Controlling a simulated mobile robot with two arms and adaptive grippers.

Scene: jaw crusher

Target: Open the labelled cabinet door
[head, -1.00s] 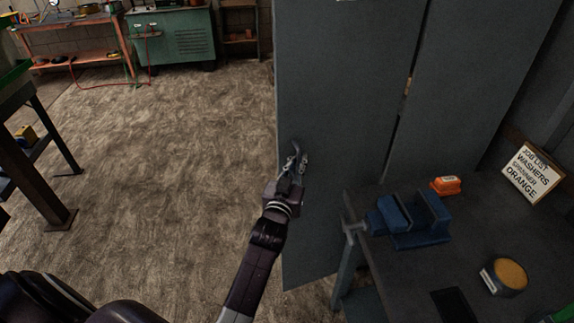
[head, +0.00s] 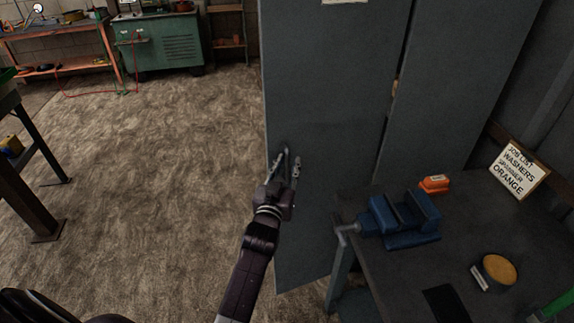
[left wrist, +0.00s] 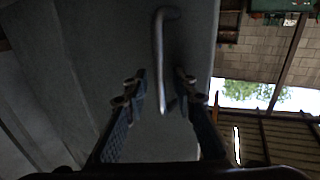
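The grey cabinet door (head: 335,110) stands upright in the head view, with part of a white label (head: 345,1) at the top edge. My left gripper (head: 292,160) is in front of the door near its left edge. In the left wrist view, a curved metal handle (left wrist: 158,55) stands out from the door (left wrist: 105,60). The two fingers of my left gripper (left wrist: 160,88) are apart, with the handle's lower end between them; no clear contact shows. In the head view the gripper covers the handle. My right gripper is in neither view.
A green cabinet (head: 165,42) is at the back. The floor (head: 160,170) left of the door is clear.

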